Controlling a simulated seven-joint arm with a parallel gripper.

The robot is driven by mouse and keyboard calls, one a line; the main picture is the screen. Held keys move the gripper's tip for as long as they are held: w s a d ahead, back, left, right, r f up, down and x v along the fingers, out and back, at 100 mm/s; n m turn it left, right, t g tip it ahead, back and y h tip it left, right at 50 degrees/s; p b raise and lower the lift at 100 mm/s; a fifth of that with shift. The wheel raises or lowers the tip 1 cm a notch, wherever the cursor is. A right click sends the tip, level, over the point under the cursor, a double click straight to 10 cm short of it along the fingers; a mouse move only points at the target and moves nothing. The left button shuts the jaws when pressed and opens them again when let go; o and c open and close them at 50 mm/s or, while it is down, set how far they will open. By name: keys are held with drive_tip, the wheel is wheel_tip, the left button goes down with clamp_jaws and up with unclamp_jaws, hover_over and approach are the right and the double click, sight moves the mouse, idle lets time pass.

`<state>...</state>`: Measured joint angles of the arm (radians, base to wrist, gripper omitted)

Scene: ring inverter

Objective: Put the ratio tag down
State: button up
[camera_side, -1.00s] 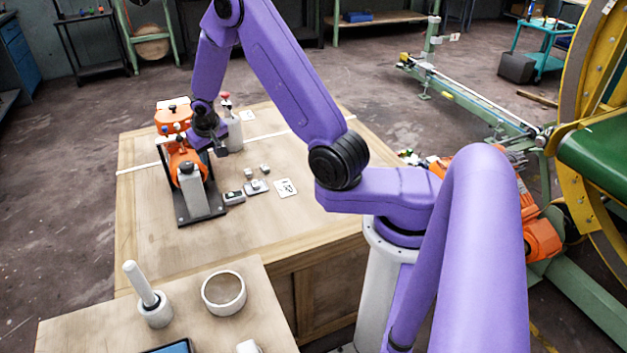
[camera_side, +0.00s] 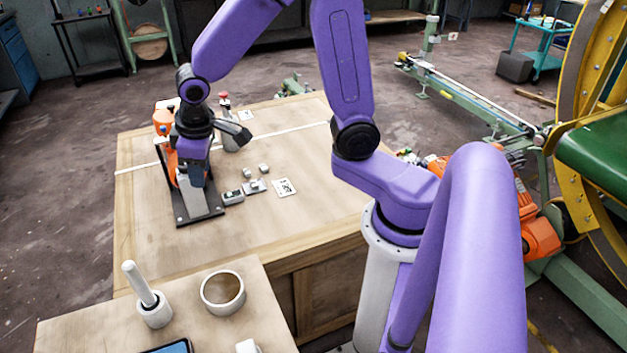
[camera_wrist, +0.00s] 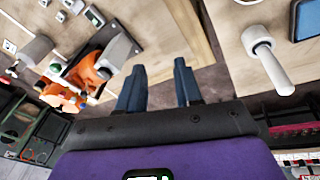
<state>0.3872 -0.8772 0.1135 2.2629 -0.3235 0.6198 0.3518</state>
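My gripper (camera_wrist: 158,72) shows two dark fingers set apart in the wrist view, with nothing visible between them. In the side view my gripper (camera_side: 194,178) is in front of the orange ring device (camera_side: 160,121) on its dark base, hiding much of it; I cannot tell whether they touch. A white card with black print (camera_side: 284,188) lies flat on the large table, right of the small grey parts. It may be the ratio tag, but its print is too small to read. Another pale card (camera_side: 246,115) lies farther back.
Small grey blocks (camera_side: 256,187) lie beside the device base on the large table (camera_side: 270,235). The near table holds a white handled tool (camera_side: 153,308) and a round ring-shaped dish (camera_side: 223,292). The large table's right side is clear.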

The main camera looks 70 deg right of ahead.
drive_tip(key=s+r+n+g+y, duration=0.1)
drive_tip(key=s+n, duration=0.7)
drive_tip(key=s, duration=1.6)
wheel_tip(320, 180, up, 2)
drive_tip(key=shift+d+r+g, duration=0.15)
drive_tip(key=shift+d+g, duration=0.05)
drive_tip(key=shift+g, duration=0.5)
